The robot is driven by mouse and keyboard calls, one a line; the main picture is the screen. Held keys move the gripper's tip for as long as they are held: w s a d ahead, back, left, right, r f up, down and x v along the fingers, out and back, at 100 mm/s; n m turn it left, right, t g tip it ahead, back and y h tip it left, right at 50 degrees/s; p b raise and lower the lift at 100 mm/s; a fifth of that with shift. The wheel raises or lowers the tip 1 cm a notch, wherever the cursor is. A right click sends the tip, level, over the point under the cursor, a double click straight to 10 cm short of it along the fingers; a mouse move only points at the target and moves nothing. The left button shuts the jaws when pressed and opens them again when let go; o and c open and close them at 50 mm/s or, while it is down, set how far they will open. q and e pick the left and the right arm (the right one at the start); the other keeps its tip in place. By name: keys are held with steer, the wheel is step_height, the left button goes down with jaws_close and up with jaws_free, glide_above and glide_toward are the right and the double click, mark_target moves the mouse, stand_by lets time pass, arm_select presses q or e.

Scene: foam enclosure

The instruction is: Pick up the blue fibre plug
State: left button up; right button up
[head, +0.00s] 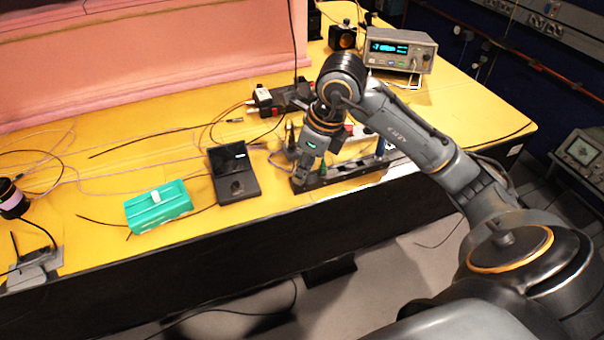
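My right gripper (302,172) reaches down from the right to the left end of a dark rack (345,173) at the table's front edge. Its fingers are small and dark against the rack, so I cannot tell whether they are open or shut or touch anything. A small blue upright piece (380,146) shows at the right part of the rack, to the right of the gripper. I cannot tell whether it is the blue fibre plug. No other clearly blue plug shows; my wrist hides part of the rack. My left gripper is out of view.
A black open case (236,186) and a green box (158,207) stand left of the rack on the yellow table (95,180). A bench instrument (400,50) stands at the back right. Thin cables cross the table. A pink foam wall (150,60) closes the back left.

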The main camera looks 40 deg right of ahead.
jaws_close()
steer(key=shift+r, duration=0.15)
